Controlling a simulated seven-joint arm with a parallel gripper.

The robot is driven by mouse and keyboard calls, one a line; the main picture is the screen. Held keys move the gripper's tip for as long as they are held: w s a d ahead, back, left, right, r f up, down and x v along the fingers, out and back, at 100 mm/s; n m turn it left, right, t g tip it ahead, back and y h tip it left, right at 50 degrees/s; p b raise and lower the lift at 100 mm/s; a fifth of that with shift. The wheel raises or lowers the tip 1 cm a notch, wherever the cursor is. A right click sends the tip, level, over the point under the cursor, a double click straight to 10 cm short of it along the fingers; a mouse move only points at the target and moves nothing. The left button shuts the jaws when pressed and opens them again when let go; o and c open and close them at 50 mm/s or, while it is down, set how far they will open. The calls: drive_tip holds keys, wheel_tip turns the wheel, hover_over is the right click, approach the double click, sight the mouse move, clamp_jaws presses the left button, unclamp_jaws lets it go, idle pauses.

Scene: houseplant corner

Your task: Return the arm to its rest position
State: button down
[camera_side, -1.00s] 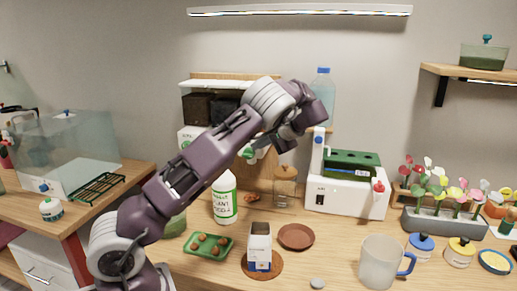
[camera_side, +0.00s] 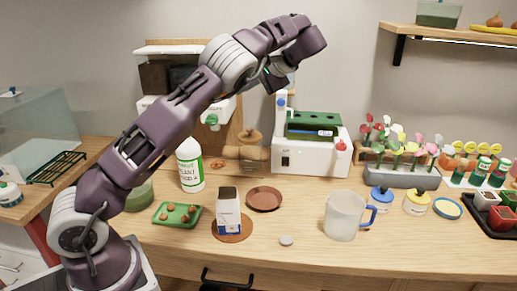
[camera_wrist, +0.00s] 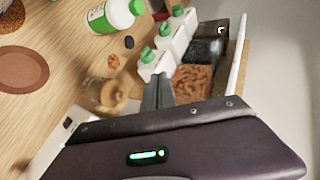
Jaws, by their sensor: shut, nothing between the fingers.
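My gripper (camera_side: 274,80) is raised high above the back of the wooden table, near the white machine with the green top (camera_side: 312,150). It is shut and empty. In the wrist view the closed fingers (camera_wrist: 158,92) point toward the white dispenser bottles with green caps (camera_wrist: 165,52) and hold nothing. My arm reaches up from the lower left and bends over at the top. In the side view the fingers are small and partly hidden behind the arm's end.
On the table stand a white bottle (camera_side: 190,166), a green tray (camera_side: 177,215), a small carton (camera_side: 228,212), a brown saucer (camera_side: 264,198) and a frosted mug (camera_side: 345,216). A flower planter (camera_side: 400,174) is at the right. A wall shelf (camera_side: 450,33) hangs at the upper right.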

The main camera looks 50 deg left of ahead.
drive_tip(key=s+d+r+m+t+h, duration=0.25)
drive_tip(key=s+d+t+h, duration=0.55)
drive_tip(key=s+d, duration=1)
drive_tip(key=s+d+f+m+h, duration=0.1)
drive_tip(key=s+d+f, duration=0.2)
drive_tip(key=s, duration=0.3)
drive_tip(key=s+d+f+m+t+h, duration=0.1)
drive_tip(key=s+d+f, duration=0.1)
drive_tip(key=s+d, duration=0.2)
drive_tip(key=s, duration=0.2)
drive_tip(key=shift+s+d+f, duration=0.2)
drive_tip(key=shift+s+f, duration=0.2)
idle(0.3)
